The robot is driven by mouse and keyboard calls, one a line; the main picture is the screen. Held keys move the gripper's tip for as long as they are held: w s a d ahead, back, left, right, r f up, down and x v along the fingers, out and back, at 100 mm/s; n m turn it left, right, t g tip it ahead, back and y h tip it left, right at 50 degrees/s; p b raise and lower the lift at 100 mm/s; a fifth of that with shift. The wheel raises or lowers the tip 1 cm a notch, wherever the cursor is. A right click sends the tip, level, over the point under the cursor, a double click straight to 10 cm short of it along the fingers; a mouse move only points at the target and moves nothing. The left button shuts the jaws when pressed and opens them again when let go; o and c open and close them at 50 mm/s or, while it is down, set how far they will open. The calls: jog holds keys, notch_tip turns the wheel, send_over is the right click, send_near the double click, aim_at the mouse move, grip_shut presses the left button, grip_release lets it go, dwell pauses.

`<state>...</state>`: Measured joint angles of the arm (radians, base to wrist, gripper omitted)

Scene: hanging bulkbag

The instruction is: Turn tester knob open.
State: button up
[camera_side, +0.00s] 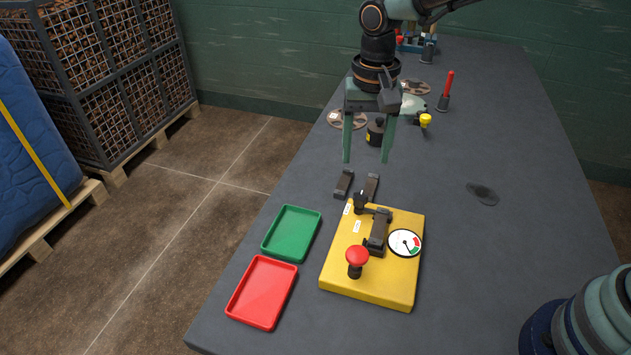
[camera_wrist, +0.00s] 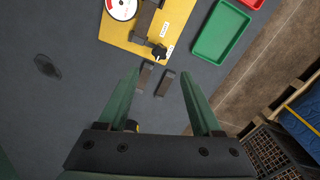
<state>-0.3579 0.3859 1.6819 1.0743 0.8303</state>
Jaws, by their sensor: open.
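The tester is a yellow box (camera_side: 340,258) near the front of the table, with a round dial gauge (camera_side: 405,243), a black block on top and a red mushroom button (camera_side: 357,257). A small black knob (camera_side: 361,201) sits at its far edge; the knob also shows in the wrist view (camera_wrist: 159,52). My gripper (camera_side: 366,161) hangs above the table beyond the tester, pointing down. It is open and empty, apart from the knob. In the wrist view its green fingers (camera_wrist: 160,75) are spread, and the knob lies ahead, between their lines.
Two small dark blocks (camera_side: 344,183) (camera_side: 371,187) lie between my gripper and the tester. A green tray (camera_side: 291,233) and a red tray (camera_side: 262,292) are left of it. A black bottle (camera_side: 375,133) and a red-handled tool (camera_side: 446,91) stand farther back. The table's right side is mostly clear.

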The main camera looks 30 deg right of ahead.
aim_at(361, 195)
notch_tip(361, 195, down, 10)
jog(key=shift+r, duration=0.1)
dwell(0.4)
grip_shut()
